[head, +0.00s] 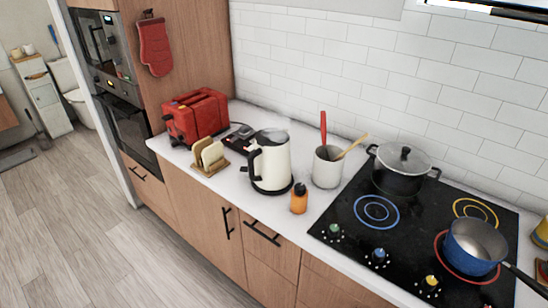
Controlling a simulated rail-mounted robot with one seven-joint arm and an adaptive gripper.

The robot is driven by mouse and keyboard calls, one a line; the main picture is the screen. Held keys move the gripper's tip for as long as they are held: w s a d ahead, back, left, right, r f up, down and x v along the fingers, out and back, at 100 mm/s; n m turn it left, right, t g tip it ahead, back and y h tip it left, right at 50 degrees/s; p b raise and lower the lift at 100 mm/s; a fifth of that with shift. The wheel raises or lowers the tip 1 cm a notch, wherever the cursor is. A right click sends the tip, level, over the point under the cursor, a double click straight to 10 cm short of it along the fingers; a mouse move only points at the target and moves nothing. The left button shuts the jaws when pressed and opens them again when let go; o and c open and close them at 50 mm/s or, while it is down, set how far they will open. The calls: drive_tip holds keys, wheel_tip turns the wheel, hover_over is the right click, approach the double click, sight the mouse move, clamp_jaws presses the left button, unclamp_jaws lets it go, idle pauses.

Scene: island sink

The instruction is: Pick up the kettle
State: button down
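The kettle (272,163) is white with a black handle (252,164) on its left side and a dark base. It stands upright on the white countertop, near the middle of the head view. Nothing is touching its handle. My gripper is not in view.
A small orange bottle (299,199) and a white utensil crock (327,167) stand to the kettle's right. A rack with bread slices (209,155) and a red toaster (195,115) are to its left. A black cooktop (410,228) with a lidded pot (402,170) and a blue saucepan (474,250) lies farther right.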

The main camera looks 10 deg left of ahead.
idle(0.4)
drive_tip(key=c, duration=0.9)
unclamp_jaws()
